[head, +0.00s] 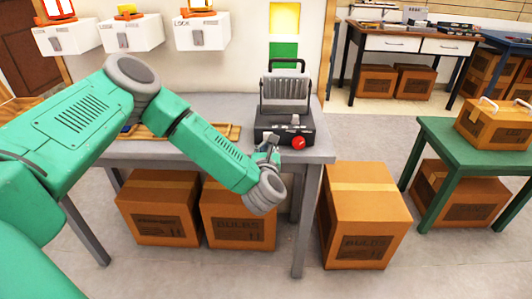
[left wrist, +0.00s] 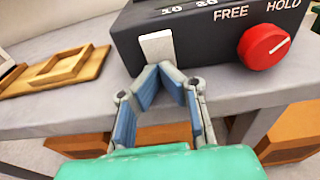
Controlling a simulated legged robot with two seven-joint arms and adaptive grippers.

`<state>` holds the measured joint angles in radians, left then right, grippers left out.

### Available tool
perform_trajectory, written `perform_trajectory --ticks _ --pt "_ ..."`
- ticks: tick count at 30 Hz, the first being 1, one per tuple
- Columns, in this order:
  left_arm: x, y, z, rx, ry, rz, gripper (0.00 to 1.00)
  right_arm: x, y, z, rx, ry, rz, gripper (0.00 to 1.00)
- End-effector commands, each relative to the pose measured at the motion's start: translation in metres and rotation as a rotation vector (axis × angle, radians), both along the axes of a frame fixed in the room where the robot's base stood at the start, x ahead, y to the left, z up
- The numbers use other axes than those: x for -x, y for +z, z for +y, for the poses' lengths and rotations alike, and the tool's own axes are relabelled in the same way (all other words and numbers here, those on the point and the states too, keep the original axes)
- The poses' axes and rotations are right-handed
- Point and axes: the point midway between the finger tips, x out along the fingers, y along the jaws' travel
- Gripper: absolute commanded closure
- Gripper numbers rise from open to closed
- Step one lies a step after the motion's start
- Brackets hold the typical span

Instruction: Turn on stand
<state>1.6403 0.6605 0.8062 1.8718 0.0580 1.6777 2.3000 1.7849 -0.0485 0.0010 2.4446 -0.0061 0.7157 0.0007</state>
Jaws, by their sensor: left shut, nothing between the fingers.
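The stand (head: 285,128) is a dark box with a ribbed grey body (head: 285,90) and a black handle on top. It sits at the right end of a grey table. Its front has a red knob (head: 298,143), which also shows in the left wrist view (left wrist: 264,46) beside the words FREE and HOLD. Left of the knob there is a white switch (left wrist: 157,47). My left gripper (left wrist: 166,69) is shut and empty, its tips just below the white switch; I cannot tell whether they touch it. My right gripper is not in view.
The grey table (head: 222,106) also holds wooden trays (left wrist: 66,68) left of the stand. Cardboard boxes (head: 364,225) stand under and beside it. White switch boxes (head: 131,33) hang on the wall.

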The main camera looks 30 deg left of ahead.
Motion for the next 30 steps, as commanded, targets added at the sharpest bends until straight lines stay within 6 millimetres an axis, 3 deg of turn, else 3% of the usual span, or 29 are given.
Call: perform_trajectory --ticks 18,30 --pt "0.092 0.009 -0.051 0.013 -0.011 0.004 1.0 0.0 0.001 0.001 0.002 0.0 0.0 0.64" --pt "0.1 0.01 -0.054 0.012 -0.008 0.002 1.0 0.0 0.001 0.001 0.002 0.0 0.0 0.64"
